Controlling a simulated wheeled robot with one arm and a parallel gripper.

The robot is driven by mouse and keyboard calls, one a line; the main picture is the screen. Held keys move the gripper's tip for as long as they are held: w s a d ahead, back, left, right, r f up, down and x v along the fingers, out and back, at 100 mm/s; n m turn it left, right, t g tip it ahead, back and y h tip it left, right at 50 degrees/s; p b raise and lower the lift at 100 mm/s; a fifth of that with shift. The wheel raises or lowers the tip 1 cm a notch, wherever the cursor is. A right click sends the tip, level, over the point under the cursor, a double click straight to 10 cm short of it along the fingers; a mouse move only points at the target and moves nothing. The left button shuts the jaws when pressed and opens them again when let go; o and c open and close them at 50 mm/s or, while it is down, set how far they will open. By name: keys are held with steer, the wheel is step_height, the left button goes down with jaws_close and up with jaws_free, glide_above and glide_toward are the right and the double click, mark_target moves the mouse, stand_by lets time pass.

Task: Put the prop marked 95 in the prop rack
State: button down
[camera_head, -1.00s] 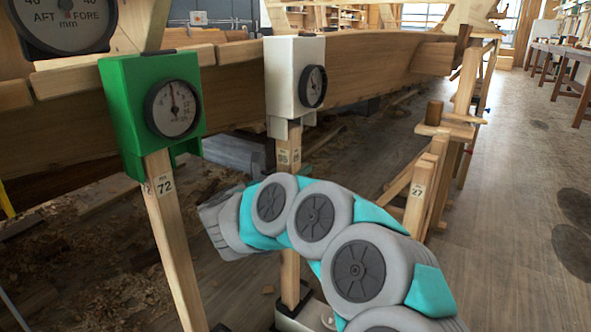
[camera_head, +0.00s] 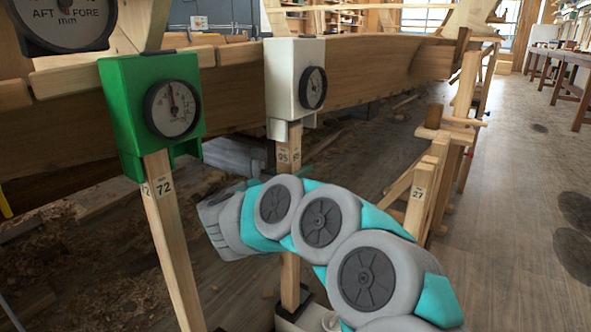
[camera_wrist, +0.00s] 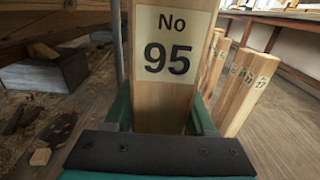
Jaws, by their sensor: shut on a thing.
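The prop marked 95 (camera_head: 289,158) is an upright wooden post below a white gauge box (camera_head: 292,95) with a dial. Its "No 95" label fills the upper middle of the wrist view (camera_wrist: 170,50). My gripper (camera_wrist: 163,118) has its green fingers on both sides of this prop, just below the label, and is shut on it.
A green gauge box (camera_head: 125,95) tops the prop marked 72 (camera_head: 165,205) at left. The planked hull (camera_head: 375,75) runs behind the gauges. Shavings litter the floor beneath it. Open floor (camera_head: 510,220) lies at right, with benches (camera_head: 565,65) farther back.

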steer(key=s+d+b, duration=0.4)
steer(key=d, duration=0.2)
steer(key=shift+s+d, duration=0.2)
steer(key=shift+s, duration=0.15)
stand_by(1.0)
steer(key=shift+r, duration=0.1)
